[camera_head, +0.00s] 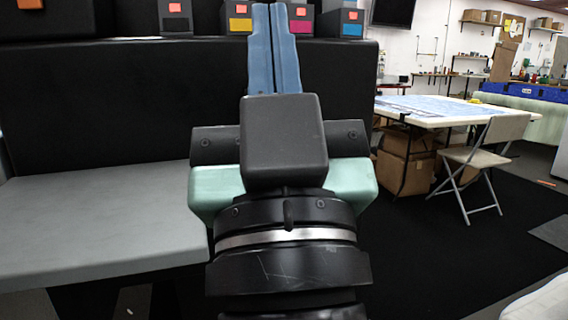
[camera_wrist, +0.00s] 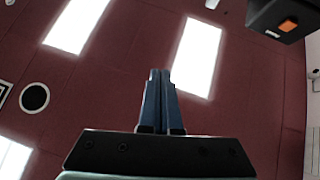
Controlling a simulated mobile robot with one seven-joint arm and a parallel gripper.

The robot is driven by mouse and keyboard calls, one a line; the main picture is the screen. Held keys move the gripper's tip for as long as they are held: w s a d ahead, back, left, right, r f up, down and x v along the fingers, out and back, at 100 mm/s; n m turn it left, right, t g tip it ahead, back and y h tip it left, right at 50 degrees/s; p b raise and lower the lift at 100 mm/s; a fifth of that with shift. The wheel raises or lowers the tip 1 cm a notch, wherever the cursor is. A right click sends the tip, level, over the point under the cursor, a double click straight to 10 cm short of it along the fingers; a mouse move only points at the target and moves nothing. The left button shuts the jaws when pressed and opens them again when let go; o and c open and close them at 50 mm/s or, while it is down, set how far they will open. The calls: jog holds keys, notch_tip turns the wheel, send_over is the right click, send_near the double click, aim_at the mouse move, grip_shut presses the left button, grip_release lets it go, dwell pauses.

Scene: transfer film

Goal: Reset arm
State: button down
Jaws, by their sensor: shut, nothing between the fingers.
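My gripper (camera_head: 272,12) stands upright in the middle of the head view, with its two blue fingers pointing up and lying side by side. The fingers are shut with nothing between them. In the wrist view my gripper (camera_wrist: 160,76) points toward a dark red ceiling (camera_wrist: 120,70) with bright light panels. The fingers overlap the row of dark boxes in the head view, but I cannot tell how far apart they are.
A grey bench surface (camera_head: 90,215) with a black back panel (camera_head: 130,100) fills the left. Dark boxes with coloured labels, one yellow (camera_head: 240,25), line the top. At right are a white table (camera_head: 440,108), cardboard boxes (camera_head: 402,165) and a folding chair (camera_head: 478,158). Dark floor (camera_head: 440,250) lies open at right.

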notch_tip(320, 180, up, 41)
jog(key=s+m+h+p, duration=0.1)
jog(key=s+h+p, duration=0.1)
jog(key=p, duration=3.6)
jog(key=shift+d+f+m+t+h, duration=0.2)
jog(key=shift+d+m+t+h, duration=0.15)
jog(key=shift+m+t+h, duration=0.05)
